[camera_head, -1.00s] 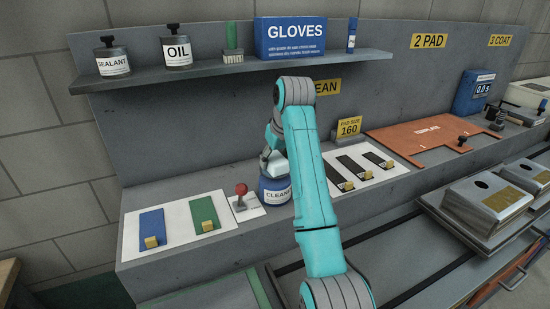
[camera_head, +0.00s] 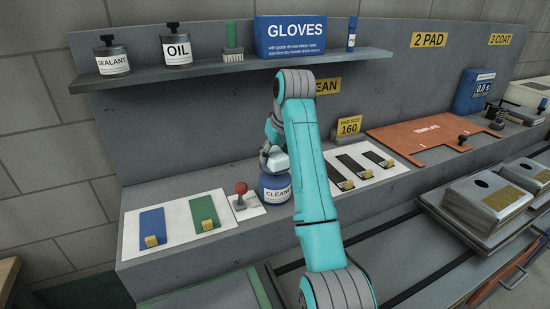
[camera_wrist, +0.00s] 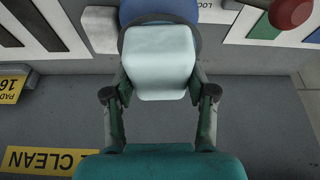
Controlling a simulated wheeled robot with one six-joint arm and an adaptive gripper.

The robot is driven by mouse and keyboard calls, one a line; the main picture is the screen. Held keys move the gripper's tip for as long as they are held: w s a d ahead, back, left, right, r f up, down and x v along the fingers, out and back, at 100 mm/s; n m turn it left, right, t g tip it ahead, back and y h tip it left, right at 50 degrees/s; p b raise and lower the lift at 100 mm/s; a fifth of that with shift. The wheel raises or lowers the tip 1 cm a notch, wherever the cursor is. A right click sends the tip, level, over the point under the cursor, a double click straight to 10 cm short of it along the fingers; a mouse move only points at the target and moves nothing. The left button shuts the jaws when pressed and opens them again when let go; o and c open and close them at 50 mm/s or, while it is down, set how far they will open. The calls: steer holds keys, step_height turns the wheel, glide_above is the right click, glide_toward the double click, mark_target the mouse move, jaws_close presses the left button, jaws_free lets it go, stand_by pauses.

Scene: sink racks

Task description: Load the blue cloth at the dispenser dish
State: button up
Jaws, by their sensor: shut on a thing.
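My gripper (camera_wrist: 160,98) is shut on a pale bluish-white padded piece, which looks like the cloth (camera_wrist: 160,62). In the head view the cloth (camera_head: 274,159) is at the top of the blue can labelled CLEAN, the dispenser (camera_head: 276,194). In the wrist view the dispenser's blue rounded top (camera_wrist: 160,10) shows just beyond the cloth, and the cloth overlaps it. I cannot tell for certain whether they touch. My arm hides the dispenser's right side and part of the gripper in the head view.
A red knob (camera_head: 241,188) stands just left of the dispenser. White boards with blue and green strips (camera_head: 152,229) and dark strips (camera_head: 349,164) lie either side. Above, a shelf (camera_head: 225,68) holds a gloves box (camera_head: 290,38) and cans. An orange template (camera_head: 425,135) lies right.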

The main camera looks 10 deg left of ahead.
mark_target(272, 149)
steer(key=shift+r, duration=2.75)
